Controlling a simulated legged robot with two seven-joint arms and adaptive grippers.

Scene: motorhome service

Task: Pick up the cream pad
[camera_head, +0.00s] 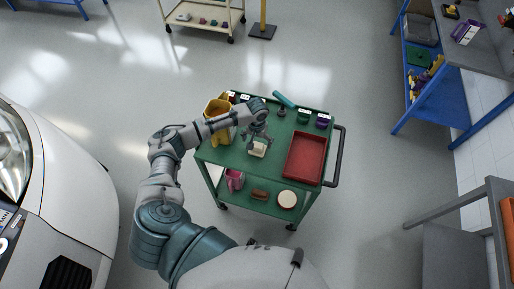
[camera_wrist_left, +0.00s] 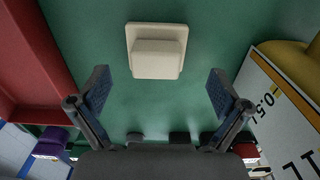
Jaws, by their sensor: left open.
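The cream pad (camera_head: 257,149) lies on the green top of the cart (camera_head: 226,155). In the left wrist view the cream pad (camera_wrist_left: 156,50) is a pale square plate with a raised block on it, near the top centre. My left gripper (camera_wrist_left: 160,92) is open and empty, its two fingers spread on either side below the pad in the picture. In the head view my left gripper (camera_head: 256,137) is over the cart top, close to the pad and partly covering it. My right gripper is not in view.
A red tray (camera_head: 305,158) lies right of the pad. A yellow pitcher (camera_head: 217,110) stands left of it. Several small pots and a teal cylinder (camera_head: 284,99) line the far edge. The lower shelf holds a pink mug (camera_head: 235,179) and a round cream disc (camera_head: 287,199).

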